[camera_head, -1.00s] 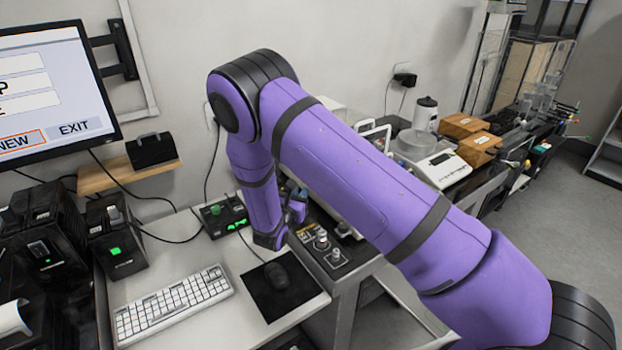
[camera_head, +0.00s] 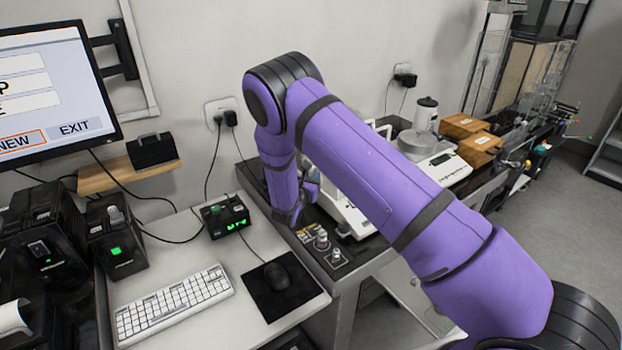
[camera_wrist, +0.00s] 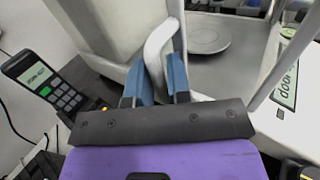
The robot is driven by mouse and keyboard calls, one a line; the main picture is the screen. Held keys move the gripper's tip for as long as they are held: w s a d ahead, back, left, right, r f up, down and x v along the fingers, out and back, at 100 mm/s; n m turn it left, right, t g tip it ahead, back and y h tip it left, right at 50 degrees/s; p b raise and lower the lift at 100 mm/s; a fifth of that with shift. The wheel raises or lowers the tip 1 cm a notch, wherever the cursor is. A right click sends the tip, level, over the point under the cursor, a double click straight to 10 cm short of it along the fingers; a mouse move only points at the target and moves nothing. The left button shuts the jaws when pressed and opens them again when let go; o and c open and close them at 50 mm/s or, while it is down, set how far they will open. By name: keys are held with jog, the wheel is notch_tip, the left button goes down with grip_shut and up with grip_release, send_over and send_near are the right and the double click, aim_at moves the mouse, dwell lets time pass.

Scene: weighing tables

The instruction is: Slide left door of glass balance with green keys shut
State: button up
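In the wrist view, my gripper (camera_wrist: 157,78) has its blue fingers apart, on either side of a bent white handle (camera_wrist: 152,48). I cannot tell whether the fingers press on it. The handle stands beside the glass balance, whose round pan (camera_wrist: 208,38) shows behind and to the right. A display reading "door" (camera_wrist: 289,76) is at the right edge. In the head view, my gripper is mostly hidden behind my own arm, and so is most of the balance. The balance keys' colour and the door pane are not clear.
A keypad with a green screen (camera_wrist: 38,76) stands at left in the wrist view. In the head view, a keyboard (camera_head: 172,302), a mouse (camera_head: 277,276) and a box with green digits (camera_head: 226,216) are on the near table. Another balance (camera_head: 436,168) stands farther right.

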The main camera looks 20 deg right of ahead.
grip_shut()
jog(key=s+d, duration=0.2)
jog(key=s, duration=0.5)
jog(key=shift+s+d, duration=0.3)
jog(key=shift+s, duration=0.1)
jog(key=shift+f, duration=0.1)
jog(key=shift+o, duration=1)
grip_release()
jog(key=v, duration=1.1)
